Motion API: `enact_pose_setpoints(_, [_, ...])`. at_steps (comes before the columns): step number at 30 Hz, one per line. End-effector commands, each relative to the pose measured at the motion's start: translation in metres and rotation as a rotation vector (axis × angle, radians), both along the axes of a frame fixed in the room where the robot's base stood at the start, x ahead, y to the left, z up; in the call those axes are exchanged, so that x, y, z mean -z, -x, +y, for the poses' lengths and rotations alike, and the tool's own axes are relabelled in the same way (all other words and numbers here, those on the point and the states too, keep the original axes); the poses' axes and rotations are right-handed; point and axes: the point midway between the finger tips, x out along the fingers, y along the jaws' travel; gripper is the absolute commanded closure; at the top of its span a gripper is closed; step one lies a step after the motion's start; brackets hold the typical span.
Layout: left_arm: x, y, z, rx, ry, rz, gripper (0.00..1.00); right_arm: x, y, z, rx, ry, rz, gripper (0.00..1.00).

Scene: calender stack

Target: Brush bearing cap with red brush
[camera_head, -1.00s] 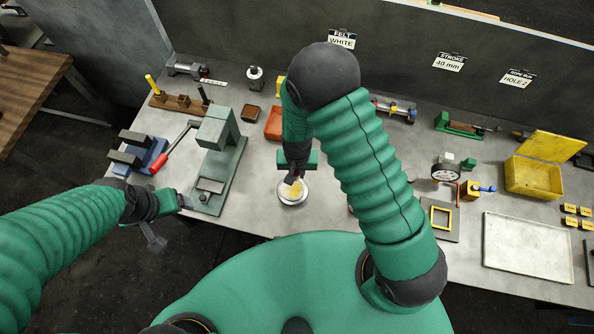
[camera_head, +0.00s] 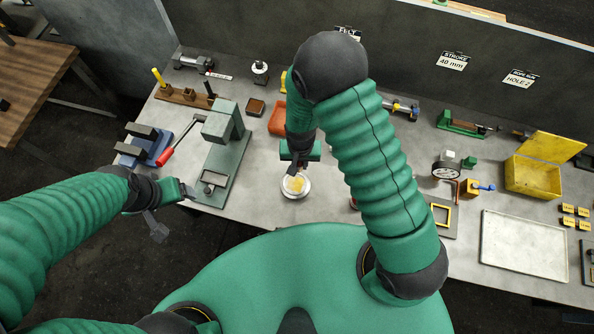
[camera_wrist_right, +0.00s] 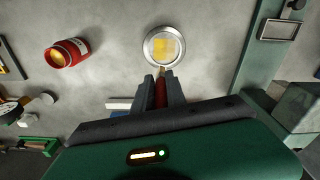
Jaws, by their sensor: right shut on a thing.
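The bearing cap (camera_head: 295,187) looks like a round silver rimmed piece with a yellow patch on its face. It lies on the bench and shows whole in the right wrist view (camera_wrist_right: 163,47). My right gripper (camera_head: 296,166) is at the cap's far edge, shut on the red brush (camera_wrist_right: 161,93). The brush's tip is at the cap's rim in the wrist view; I cannot tell whether it touches. My left gripper (camera_head: 187,190) is by the bench's front edge beside the green press; its jaws are too small to read.
A red can (camera_wrist_right: 66,52) with yellow inside stands beside the cap. A white tray (camera_head: 524,251) and a yellow box (camera_head: 533,177) are right.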

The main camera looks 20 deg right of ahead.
Motion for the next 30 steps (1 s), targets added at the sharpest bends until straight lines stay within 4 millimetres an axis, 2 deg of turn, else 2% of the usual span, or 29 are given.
enact_pose_setpoints(2, [0.000,0.000,0.000,0.000,0.000,0.000,0.20,0.000,0.000,0.000,0.000,0.000,0.000,1.00])
enact_pose_setpoints(3, [0.000,0.000,0.000,0.000,0.000,0.000,0.20,0.000,0.000,0.000,0.000,0.000,0.000,0.86])
enact_pose_setpoints(6, [0.000,0.000,0.000,0.000,0.000,0.000,0.20,0.000,0.000,0.000,0.000,0.000,0.000,0.99])
enact_pose_setpoints(16, [0.004,0.000,0.000,0.000,0.000,0.000,0.20,0.005,-0.001,0.001,0.000,0.000,0.000,1.00])
enact_pose_setpoints(20, [0.014,0.000,0.000,0.000,0.000,0.000,0.20,0.017,-0.002,0.003,0.000,0.000,0.000,1.00])
enact_pose_setpoints(30, [0.050,0.000,0.000,0.000,0.000,0.000,0.20,0.062,-0.010,0.014,-0.002,0.001,-0.002,1.00])
